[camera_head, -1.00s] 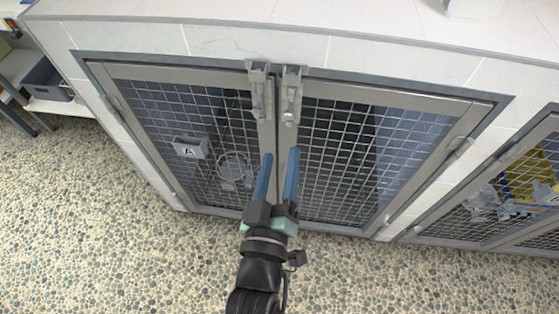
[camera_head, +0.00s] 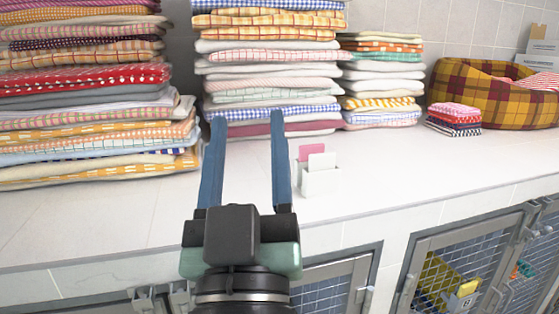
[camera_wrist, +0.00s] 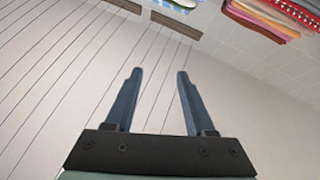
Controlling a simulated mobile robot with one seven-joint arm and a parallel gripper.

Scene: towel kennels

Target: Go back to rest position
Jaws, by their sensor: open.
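My gripper (camera_head: 247,120) has two long blue fingers standing well apart with nothing between them. In the head view it points up and away, in front of the white counter and the towel stacks in the picture. In the wrist view my gripper (camera_wrist: 157,75) is also open and empty, seen against a pale wall and a lined surface. How far the fingertips are from the towels cannot be told.
Towel stacks (camera_head: 268,70) stand along the counter (camera_head: 390,170). A white card holder (camera_head: 319,180) stands right of the fingers. A plaid pet bed (camera_head: 470,85) sits at the right. Below the counter are mesh kennel doors (camera_head: 420,300).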

